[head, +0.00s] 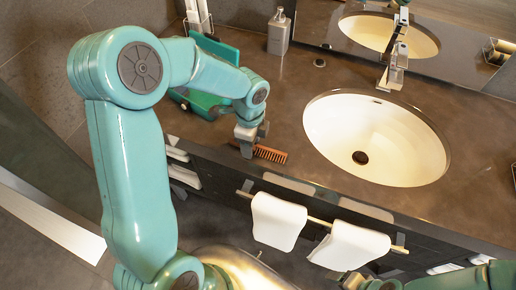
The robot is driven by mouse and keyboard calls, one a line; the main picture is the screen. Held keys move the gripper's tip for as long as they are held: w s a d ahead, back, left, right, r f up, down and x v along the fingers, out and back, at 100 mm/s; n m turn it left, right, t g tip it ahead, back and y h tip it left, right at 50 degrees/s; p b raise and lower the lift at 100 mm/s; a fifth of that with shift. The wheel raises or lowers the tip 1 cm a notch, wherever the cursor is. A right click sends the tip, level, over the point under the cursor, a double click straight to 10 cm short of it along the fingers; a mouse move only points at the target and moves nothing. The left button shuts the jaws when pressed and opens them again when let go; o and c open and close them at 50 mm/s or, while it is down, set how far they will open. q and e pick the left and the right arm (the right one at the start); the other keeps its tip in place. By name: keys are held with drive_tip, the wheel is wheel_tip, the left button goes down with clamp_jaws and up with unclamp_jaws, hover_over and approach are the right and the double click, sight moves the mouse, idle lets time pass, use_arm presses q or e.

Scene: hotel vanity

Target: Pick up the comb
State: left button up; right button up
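The brown comb (271,154) lies on the dark vanity counter, near its front edge and left of the sink. Its teeth show to the right of my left gripper. My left gripper (247,149) points down at the comb's left end and hides that end. Whether its fingers are apart or closed on the comb cannot be told from this angle.
A white oval sink (375,140) with a chrome faucet (393,66) fills the right of the counter. A soap dispenser (279,32) stands at the back. A green case (216,48) is behind my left arm. White towels (277,221) hang on a rail below the front edge.

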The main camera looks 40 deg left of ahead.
use_arm(q)
drive_tip(key=shift+w, duration=0.1)
clamp_jaws()
drive_tip(key=shift+r, duration=0.1)
